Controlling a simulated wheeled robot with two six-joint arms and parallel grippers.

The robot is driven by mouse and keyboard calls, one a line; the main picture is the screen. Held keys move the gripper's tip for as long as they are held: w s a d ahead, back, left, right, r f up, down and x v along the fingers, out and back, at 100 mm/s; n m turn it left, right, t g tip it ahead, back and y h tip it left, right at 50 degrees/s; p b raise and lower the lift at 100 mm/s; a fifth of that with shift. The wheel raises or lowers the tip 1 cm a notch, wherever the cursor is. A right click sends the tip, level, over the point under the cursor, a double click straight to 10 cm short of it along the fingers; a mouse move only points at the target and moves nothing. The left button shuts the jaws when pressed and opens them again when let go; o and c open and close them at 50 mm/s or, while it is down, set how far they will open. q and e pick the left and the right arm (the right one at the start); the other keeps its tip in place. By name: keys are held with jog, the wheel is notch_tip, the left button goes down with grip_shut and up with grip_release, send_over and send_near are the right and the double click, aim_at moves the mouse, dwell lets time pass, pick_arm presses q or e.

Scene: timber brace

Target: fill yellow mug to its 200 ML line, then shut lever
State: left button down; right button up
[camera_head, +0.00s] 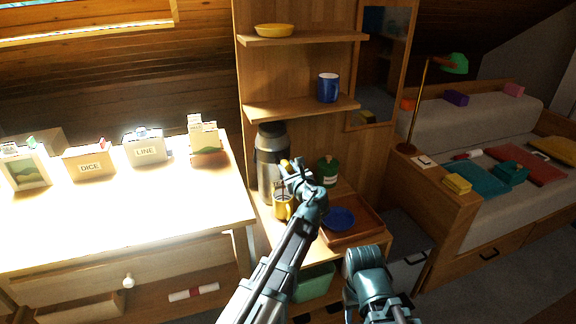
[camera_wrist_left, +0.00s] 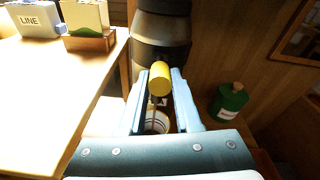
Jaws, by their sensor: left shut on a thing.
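The tall grey dispenser (camera_head: 268,165) with a dark top stands on the low cabinet; its body also shows in the left wrist view (camera_wrist_left: 160,38). My left gripper (camera_head: 296,174) is at its front. In the left wrist view, its fingers are shut on the dispenser's yellow lever knob (camera_wrist_left: 159,80). The yellow mug (camera_head: 283,207) stands upright below the gripper, close to the dispenser's front. Its inside (camera_wrist_left: 157,122) shows partly between the fingers, with ring lines on the wall. I cannot tell the liquid level or whether liquid flows. My right gripper's fingers do not show.
A wooden tray (camera_head: 365,229) with a blue dish (camera_head: 340,219) lies right of the mug. A green bottle (camera_head: 327,172) stands behind it. A blue mug (camera_head: 328,88) and a yellow bowl (camera_head: 274,30) sit on shelves above. A bright desk (camera_head: 130,215) stands left.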

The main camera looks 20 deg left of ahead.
pick_arm(q)
jog(key=c, duration=0.6)
grip_release()
jog(key=shift+s, duration=0.1)
